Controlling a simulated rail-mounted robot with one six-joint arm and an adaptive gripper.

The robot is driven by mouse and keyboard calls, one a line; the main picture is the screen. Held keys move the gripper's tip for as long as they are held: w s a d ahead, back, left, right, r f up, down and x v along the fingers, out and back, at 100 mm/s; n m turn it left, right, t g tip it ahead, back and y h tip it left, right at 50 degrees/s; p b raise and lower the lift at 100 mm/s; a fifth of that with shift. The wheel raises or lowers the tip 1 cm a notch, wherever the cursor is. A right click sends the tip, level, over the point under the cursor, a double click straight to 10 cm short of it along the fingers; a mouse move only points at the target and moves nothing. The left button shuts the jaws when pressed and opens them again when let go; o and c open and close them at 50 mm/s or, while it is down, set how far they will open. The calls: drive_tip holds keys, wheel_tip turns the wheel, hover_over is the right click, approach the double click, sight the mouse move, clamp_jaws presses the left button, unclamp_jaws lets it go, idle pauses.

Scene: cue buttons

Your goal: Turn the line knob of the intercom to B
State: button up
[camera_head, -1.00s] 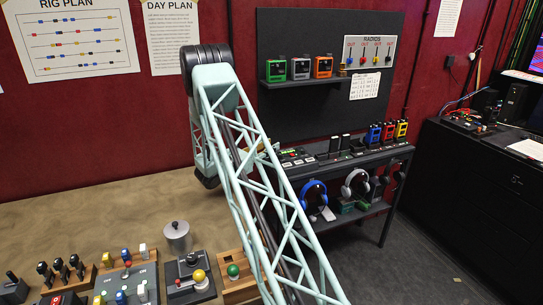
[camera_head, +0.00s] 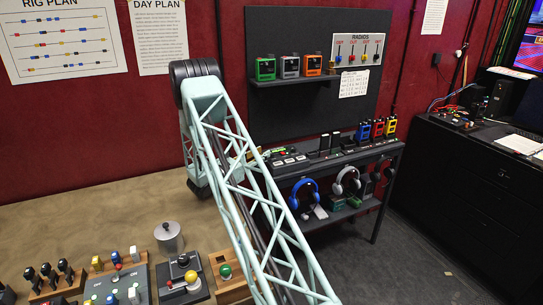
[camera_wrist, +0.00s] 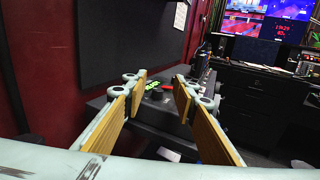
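My gripper (camera_wrist: 161,88) is open and empty in the wrist view, with its two tan-padded fingers spread apart. Beyond the fingertips is a black unit with green and red parts (camera_wrist: 156,94) on the dark shelf. In the head view, a low black panel with pale buttons and a green part (camera_head: 284,158) is at the left end of the shelf top. I cannot tell whether either is the intercom, and no line knob or letter B is readable. In the head view my gripper is mostly hidden behind my arm.
The black shelf unit (camera_head: 385,149) holds several coloured radios at its back right and headphones below.

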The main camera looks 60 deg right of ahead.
sight(272, 154)
drive_tip(key=shift+s+d+f+b, duration=0.15)
drive_tip(key=shift+d+f, duration=0.4)
drive_tip(key=shift+d, duration=0.7)
drive_tip(key=shift+s+d+f+b, duration=0.15)
drive_tip(key=shift+d+f, duration=0.4)
drive_tip(key=shift+d, duration=0.7)
drive_tip(key=shift+s+d+f+b, duration=0.15)
drive_tip(key=shift+d+f, duration=0.4)
drive_tip(key=shift+d, duration=0.7)
drive_tip(key=shift+c, duration=0.9)
drive_tip(key=c, duration=0.7)
